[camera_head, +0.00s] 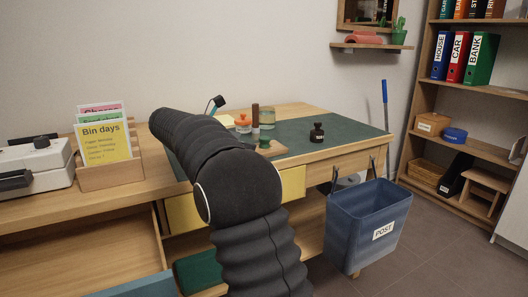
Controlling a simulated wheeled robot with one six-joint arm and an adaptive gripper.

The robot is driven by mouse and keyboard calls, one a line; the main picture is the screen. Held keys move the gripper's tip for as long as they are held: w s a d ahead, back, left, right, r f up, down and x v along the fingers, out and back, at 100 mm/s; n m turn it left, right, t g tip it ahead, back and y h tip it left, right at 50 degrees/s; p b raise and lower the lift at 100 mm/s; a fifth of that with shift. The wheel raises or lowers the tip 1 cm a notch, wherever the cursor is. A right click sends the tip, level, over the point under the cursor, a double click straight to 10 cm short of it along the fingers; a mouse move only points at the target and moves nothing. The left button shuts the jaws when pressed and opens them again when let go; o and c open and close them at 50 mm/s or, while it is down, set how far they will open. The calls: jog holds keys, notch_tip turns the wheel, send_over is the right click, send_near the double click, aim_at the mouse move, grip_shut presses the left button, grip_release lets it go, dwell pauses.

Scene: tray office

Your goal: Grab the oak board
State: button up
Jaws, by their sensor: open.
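A light wooden board, which looks like the oak board (275,149), lies on the dark green mat (342,131) on the desk. Its left part is hidden behind my black arm. A small green item stands on or right beside it, and a brown upright cylinder (255,115) stands close behind. My arm rises from the bottom middle and bends toward the upper left over the desk. My gripper does not show clearly; the arm hides that area.
A black bottle (317,132), an orange-lidded jar (243,123) and a glass jar (267,117) stand on the mat. A card holder (110,174) and a white machine (38,166) are at left. A blue POST bin (366,225) is at the desk's front right. The mat's right part is clear.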

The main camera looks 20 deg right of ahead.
jog(key=shift+b+x, duration=0.7)
jog(key=shift+x, duration=2.85)
jog(key=shift+s+r, duration=0.1)
jog(key=shift+r, duration=0.1)
jog(key=c, duration=0.9)
